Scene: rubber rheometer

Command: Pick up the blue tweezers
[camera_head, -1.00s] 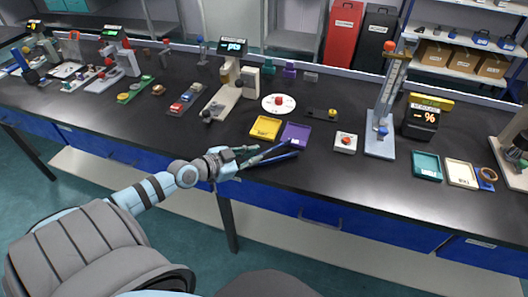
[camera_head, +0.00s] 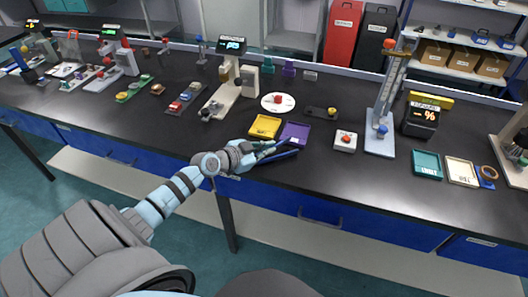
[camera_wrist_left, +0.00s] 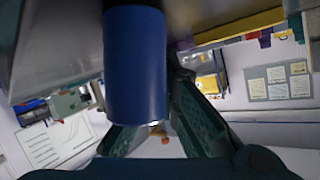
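The blue tweezers (camera_head: 284,155) lie at the front edge of the black bench, just in front of the purple tray. My left gripper (camera_head: 266,149) is at their left end, with its dark green fingers partly hidden by its own body. In the left wrist view a large blue tweezers part (camera_wrist_left: 135,65) lies close to the camera, between the spread fingers of the left gripper (camera_wrist_left: 160,128). A gap shows beside the right finger, and I cannot tell whether either finger touches the tweezers. My right gripper is in neither view.
A yellow tray (camera_head: 265,126) and a purple tray (camera_head: 296,134) stand just behind the tweezers. A white box with a red button (camera_head: 345,141) is to the right. A white balance-like instrument (camera_head: 222,98) stands behind. The bench front right of the tweezers is mostly clear.

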